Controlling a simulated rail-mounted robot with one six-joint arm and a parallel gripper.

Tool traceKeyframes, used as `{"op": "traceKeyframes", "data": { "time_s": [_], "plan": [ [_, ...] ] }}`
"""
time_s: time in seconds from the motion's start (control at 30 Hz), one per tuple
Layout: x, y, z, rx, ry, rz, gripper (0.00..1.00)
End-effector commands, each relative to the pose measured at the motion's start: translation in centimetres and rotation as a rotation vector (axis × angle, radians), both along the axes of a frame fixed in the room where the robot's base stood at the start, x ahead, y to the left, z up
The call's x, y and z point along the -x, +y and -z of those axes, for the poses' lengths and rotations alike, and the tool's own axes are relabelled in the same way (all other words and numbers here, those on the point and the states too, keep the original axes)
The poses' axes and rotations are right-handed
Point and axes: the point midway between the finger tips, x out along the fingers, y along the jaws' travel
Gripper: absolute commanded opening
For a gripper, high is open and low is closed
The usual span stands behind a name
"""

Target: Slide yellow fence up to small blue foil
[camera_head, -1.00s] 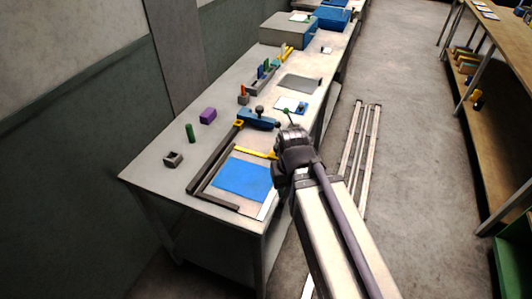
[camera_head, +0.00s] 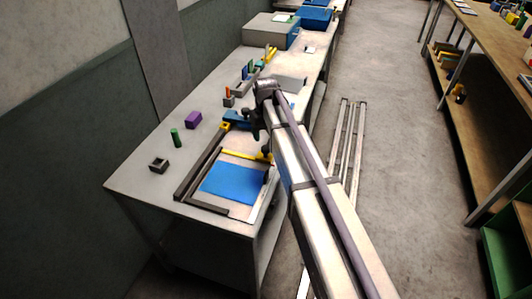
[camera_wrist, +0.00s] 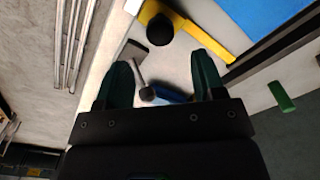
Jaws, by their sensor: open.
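The yellow fence (camera_head: 240,153) lies across the board on the table, along the far edge of the blue foil (camera_head: 228,184), with a narrow strip of bare board between them. In the wrist view the fence (camera_wrist: 213,44) shows as a yellow bar with a round black knob (camera_wrist: 160,29) at its wide end. The foil (camera_wrist: 265,14) shows at the top right there. My gripper (camera_wrist: 163,75) is open and empty, its green fingers apart, with the knob ahead of the gap between them.
A dark L-shaped frame (camera_head: 200,165) borders the foil. A blue tool (camera_head: 236,118) with a dark knob sits beyond the fence. A green cylinder (camera_head: 175,137), a purple block (camera_head: 193,120) and a small grey holder (camera_head: 159,165) stand at the left. Bare tabletop lies between them.

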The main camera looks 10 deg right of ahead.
Motion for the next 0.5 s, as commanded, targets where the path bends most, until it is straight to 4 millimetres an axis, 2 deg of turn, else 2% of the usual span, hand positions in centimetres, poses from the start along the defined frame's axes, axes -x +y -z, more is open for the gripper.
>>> {"op": "traceKeyframes", "data": {
  "time_s": [0.03, 0.2, 0.3, 0.5],
  "plan": [
    [0.0, 0.0, 2.6, 0.000, 0.000, 0.000, 0.63],
    [0.0, 0.0, 6.1, 0.000, 0.000, 0.001, 0.63],
    [0.0, 0.0, 6.8, 0.000, 0.000, 0.001, 0.63],
    [0.0, 0.0, 6.5, 0.000, 0.000, 0.001, 0.63]
  ]
}}
